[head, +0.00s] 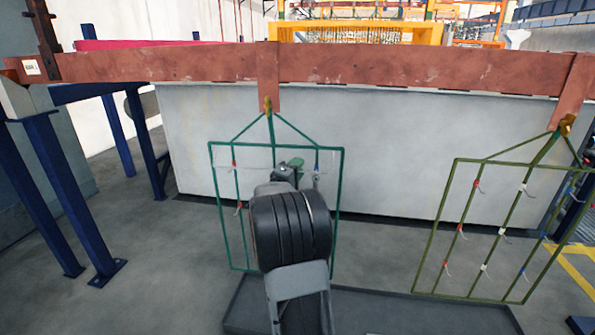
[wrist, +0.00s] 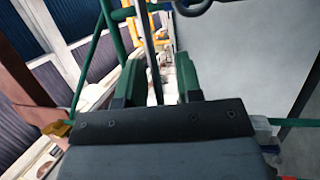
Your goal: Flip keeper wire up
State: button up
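A green wire rack (head: 211,190) hangs from a hook on the copper bar in the head view, with small red- and blue-marked clips. My gripper (head: 290,163) is in front of its upper middle, and my arm hides much of the rack. In the wrist view my gripper (wrist: 157,80) has its two green fingers apart. A thin grey rod (wrist: 148,45) runs lengthwise through the gap, closer to the left finger; I cannot tell whether it touches. A dark curved loop (wrist: 195,8) shows at the top edge. I cannot tell surely which piece is the keeper wire.
The copper bar (head: 170,66) spans the scene above the rack. A second, olive-green rack (head: 433,225) hangs to the right. A pale tank wall (head: 400,150) stands behind both. A dark shallow tray (head: 250,308) lies on the floor below. Blue steel legs (head: 70,190) stand at the left.

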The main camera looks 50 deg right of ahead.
jog(key=shift+d, duration=0.1)
jog(key=shift+c, duration=0.2)
grip_shut()
dwell(0.4)
